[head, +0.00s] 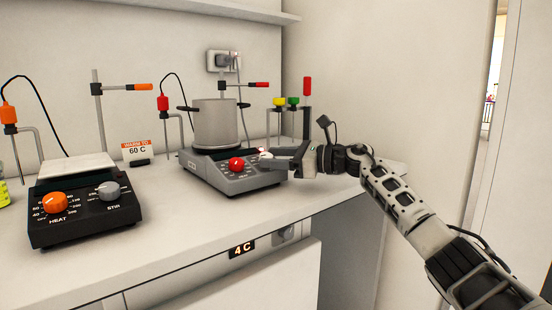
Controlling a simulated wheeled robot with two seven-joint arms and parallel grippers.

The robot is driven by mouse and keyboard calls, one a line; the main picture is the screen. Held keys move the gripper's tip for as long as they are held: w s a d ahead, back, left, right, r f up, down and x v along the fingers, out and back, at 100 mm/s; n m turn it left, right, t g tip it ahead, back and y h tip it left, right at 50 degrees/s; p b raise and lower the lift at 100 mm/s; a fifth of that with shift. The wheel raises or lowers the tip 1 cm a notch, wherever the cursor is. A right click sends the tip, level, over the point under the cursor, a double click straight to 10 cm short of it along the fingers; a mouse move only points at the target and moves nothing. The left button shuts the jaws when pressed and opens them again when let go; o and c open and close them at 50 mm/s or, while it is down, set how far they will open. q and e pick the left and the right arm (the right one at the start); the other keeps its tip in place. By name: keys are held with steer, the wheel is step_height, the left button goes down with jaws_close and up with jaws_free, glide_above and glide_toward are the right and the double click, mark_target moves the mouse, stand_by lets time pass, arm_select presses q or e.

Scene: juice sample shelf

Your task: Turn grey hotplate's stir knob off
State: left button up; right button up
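The grey hotplate (212,177) stands on the counter in the middle of the head view, with a metal pot (216,124) on top. A red knob (236,164) is on its sloped front panel. The knob's marks are hidden or too small to read. My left gripper is not in view.
A black hotplate (88,221) with orange and grey knobs stands at the left. A "60 C" sign (137,152) stands between the hotplates. Stands with coloured clamps and probes line the back. A wall socket (223,61) is above. The counter front is clear.

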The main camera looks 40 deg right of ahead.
steer(key=v, duration=0.3)
steer(key=b+v, duration=0.1)
steer(key=v, duration=0.6)
steer(key=shift+s+d+f+b, duration=0.15)
steer(key=shift+d+f+b, duration=0.05)
steer(key=shift+f+b, duration=0.1)
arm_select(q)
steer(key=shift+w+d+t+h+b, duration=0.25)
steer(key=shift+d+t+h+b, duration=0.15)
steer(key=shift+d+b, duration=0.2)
arm_select(e)
steer(key=v, duration=0.5)
steer(key=shift+s+d+r, duration=0.1)
steer(key=shift+s+r, duration=0.1)
steer(key=shift+r, duration=0.05)
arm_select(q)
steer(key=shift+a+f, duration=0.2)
